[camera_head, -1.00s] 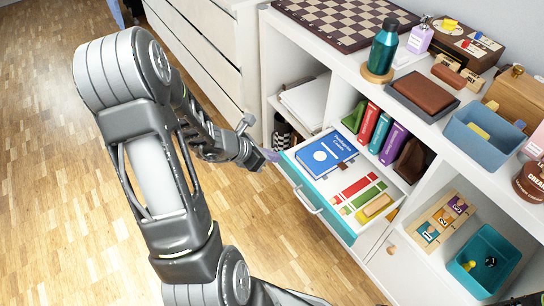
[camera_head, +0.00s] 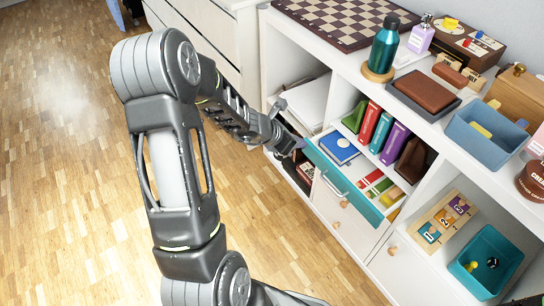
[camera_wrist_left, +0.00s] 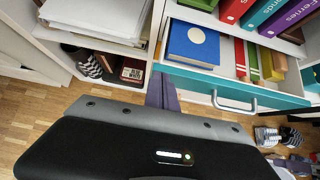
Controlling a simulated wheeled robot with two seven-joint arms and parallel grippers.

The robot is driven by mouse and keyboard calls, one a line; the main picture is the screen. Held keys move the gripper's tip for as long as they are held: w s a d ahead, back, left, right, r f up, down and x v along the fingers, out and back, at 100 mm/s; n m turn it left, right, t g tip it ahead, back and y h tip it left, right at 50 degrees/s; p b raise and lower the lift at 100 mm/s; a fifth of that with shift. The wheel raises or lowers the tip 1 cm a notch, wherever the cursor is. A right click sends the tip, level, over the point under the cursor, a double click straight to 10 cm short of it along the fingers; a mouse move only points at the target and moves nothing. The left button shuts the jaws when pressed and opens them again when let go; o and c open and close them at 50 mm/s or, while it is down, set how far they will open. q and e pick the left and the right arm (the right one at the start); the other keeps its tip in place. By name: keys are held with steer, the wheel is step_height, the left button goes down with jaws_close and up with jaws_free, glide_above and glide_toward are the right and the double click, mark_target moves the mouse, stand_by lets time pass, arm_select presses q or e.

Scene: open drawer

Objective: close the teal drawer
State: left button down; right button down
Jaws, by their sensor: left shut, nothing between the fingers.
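The teal drawer (camera_head: 363,207) is partly open, sticking out of the white shelf unit, with a pale handle on its front. It also shows in the wrist view (camera_wrist_left: 200,83). Inside lie a blue book (camera_head: 338,147) and several red, green and yellow items. My left gripper (camera_head: 298,146) is shut and empty, its purplish fingertips at the left end of the drawer front. In the wrist view the fingers (camera_wrist_left: 162,92) meet or nearly meet that end; contact is hard to tell.
Upright books (camera_head: 380,132) stand in the compartment behind the drawer. A white door with a knob (camera_head: 391,250) is below right. A teal bin (camera_head: 486,258) sits in the lower right compartment. The wooden floor in front is clear.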

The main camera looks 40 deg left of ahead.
arm_select(q)
steer(key=w+d, duration=0.1)
steer(key=w, duration=0.2)
steer(key=w+d+p, duration=0.1)
steer(key=w, duration=0.5)
steer(key=shift+d, duration=0.4)
steer(key=shift+w+r, duration=0.15)
steer(key=shift+w, duration=0.1)
arm_select(e)
steer(key=shift+s+r, duration=0.15)
steer(key=shift+r, duration=0.65)
arm_select(q)
steer(key=shift+d+r, duration=0.1)
